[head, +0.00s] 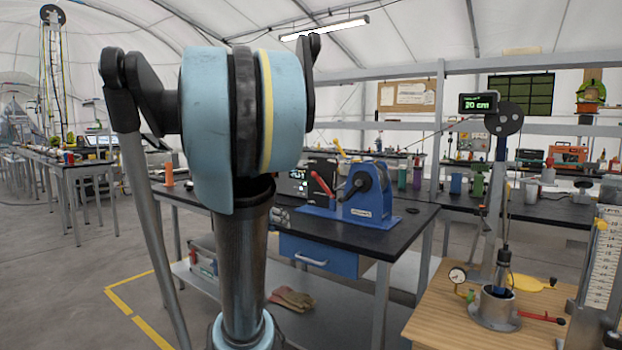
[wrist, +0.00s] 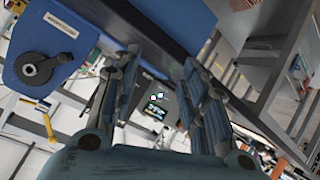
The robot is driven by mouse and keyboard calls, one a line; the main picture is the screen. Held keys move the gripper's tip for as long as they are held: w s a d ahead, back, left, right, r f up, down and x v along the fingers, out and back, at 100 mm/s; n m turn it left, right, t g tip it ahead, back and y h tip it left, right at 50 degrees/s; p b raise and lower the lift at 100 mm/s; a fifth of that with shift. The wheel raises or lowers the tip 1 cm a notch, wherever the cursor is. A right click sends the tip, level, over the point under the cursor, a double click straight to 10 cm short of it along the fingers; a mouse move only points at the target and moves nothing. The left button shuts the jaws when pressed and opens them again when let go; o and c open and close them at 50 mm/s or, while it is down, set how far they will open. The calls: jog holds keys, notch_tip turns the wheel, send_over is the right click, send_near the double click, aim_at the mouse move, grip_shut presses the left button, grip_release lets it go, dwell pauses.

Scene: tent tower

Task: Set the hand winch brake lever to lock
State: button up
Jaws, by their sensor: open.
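The blue hand winch (head: 347,213) stands on the black bench in the head view, with a dark round drum and hub on its frame. A lever with a red grip (head: 321,184) leans at its left side, and a yellow-tipped lever (head: 340,146) rises behind. I cannot tell from the frames which one is the brake lever, and no lock mark is readable. In the wrist view the winch (wrist: 75,25) fills the upper left, seen tilted, with a black hub arm and a yellow lever (wrist: 48,128). My gripper (wrist: 160,68) is open and empty, apart from the winch; the head view does not show it.
A dark display box (head: 299,180) stands beside the winch on the bench (head: 413,219). A blue drawer (head: 318,255) hangs below, and gloves (head: 292,299) lie on the lower shelf. A wooden table (head: 440,310) with a gauge and pot is at right. My arm covers part of the bench.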

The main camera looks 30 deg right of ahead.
aim_at(323, 185)
jog(key=w+d+r+m+t+h, duration=0.1)
jog(key=w+d+r+t+h, duration=0.3)
jog(key=w+d+r, duration=0.8)
jog(key=w+d, duration=0.5)
jog(key=d, duration=0.3)
jog(key=w+d+f+h, duration=0.1)
jog(key=w+d, duration=0.3)
jog(key=d, duration=0.4)
jog(key=shift+w+g, duration=0.35)
jog(key=shift+g, duration=0.05)
jog(key=shift+f, duration=0.1)
jog(key=shift+c, duration=0.2)
jog(key=shift+a, duration=0.1)
grip_shut()
